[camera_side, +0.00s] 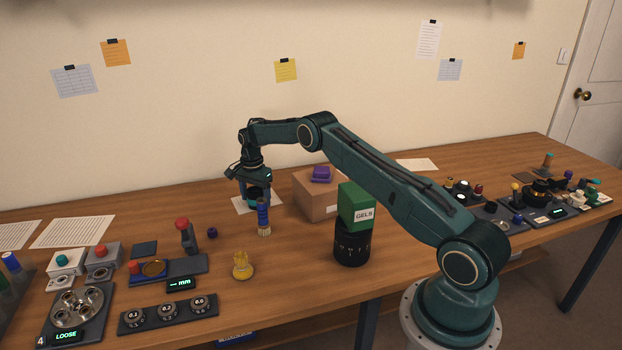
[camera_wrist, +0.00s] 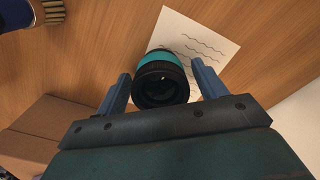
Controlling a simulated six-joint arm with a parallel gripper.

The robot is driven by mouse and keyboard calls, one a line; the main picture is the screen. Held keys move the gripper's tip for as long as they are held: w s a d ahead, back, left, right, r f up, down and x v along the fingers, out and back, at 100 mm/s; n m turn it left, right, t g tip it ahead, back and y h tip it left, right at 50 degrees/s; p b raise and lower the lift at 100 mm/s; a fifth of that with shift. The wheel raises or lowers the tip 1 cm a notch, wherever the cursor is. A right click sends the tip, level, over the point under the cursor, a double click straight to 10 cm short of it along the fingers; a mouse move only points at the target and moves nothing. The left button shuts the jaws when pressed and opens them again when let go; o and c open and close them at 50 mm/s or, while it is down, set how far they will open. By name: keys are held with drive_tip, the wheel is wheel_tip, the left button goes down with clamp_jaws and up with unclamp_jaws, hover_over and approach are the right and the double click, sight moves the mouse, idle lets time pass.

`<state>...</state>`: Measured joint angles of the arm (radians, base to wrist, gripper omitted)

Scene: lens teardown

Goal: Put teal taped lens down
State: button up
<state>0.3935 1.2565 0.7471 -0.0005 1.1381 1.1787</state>
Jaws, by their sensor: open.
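The teal taped lens (camera_wrist: 162,78) is a black lens barrel with a teal band. In the wrist view it stands on the table, partly over a white sheet of paper with wavy lines (camera_wrist: 200,42). My gripper (camera_wrist: 160,88) is open, with one blue finger on each side of the lens and a visible gap at both. In the side view my gripper (camera_side: 256,197) is low over the paper (camera_side: 240,206) at the back middle of the table, and the lens shows only as a small dark and teal shape under it.
A brush with a blue handle (camera_side: 263,217) stands close in front of my gripper. A cardboard box (camera_side: 313,197) with a purple piece on top is to the right. A green GELS box (camera_side: 356,207) sits on a black cylinder (camera_side: 353,245). Table left of the paper is fairly clear.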

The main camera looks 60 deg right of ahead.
wheel_tip(320, 180, up, 12)
drive_tip(key=shift+f, duration=0.2)
drive_tip(key=shift+r, duration=0.15)
idle(0.7)
wheel_tip(320, 180, up, 14)
drive_tip(key=n+t, duration=0.1)
drive_tip(key=n, duration=0.3)
hover_over(255, 190)
drive_tip(key=s+a, duration=0.5)
drive_tip(key=a, duration=0.3)
drive_tip(key=s+a+r+n+t, duration=0.2)
drive_tip(key=s+a+r+n, duration=0.3)
drive_tip(key=s+a+r, duration=0.5)
drive_tip(key=s+a+f+n+t, duration=0.1)
drive_tip(key=s+a+n, duration=0.1)
drive_tip(key=s, duration=0.7)
drive_tip(key=s+a+f+n, duration=0.2)
drive_tip(key=s+n, duration=0.2)
drive_tip(key=s, duration=0.5)
drive_tip(key=s+a+f+n+t, duration=0.1)
drive_tip(key=s+a+f+n, duration=0.1)
drive_tip(key=s, duration=0.7)
drive_tip(key=shift+s+a+f+n+t, duration=0.25)
drive_tip(key=shift+s+a+n+t, duration=0.05)
drive_tip(key=shift+a+n, duration=0.25)
